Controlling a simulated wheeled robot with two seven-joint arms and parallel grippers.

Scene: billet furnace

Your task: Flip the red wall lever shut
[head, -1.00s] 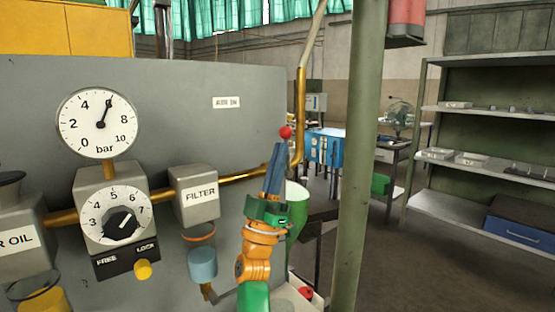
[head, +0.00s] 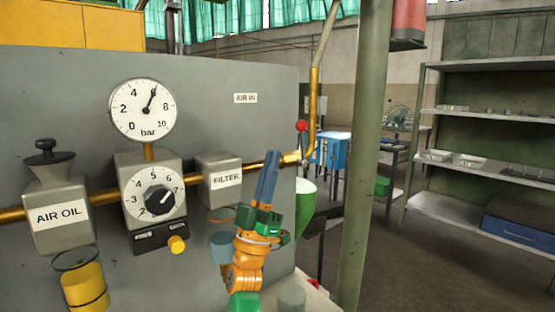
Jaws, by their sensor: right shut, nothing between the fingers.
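The red wall lever shows as a red ball knob (head: 301,125) at the right edge of the grey panel, above the brass air pipe's fitting. Its stem seems to run about upright down to the fitting, though it is thin and hard to make out. My right gripper (head: 270,156) has blue fingers pointing up, closed together and empty. In the picture its tips are left of and a little below the knob, with a gap between; the difference in depth is hard to tell. My left gripper is not in view.
The grey panel (head: 60,110) carries a bar gauge (head: 143,109), a regulator dial (head: 155,195), a FILTER block (head: 219,183) and an AIR OIL unit (head: 59,215). A green post (head: 366,150) stands right of the lever. Shelves (head: 480,130) stand farther right.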

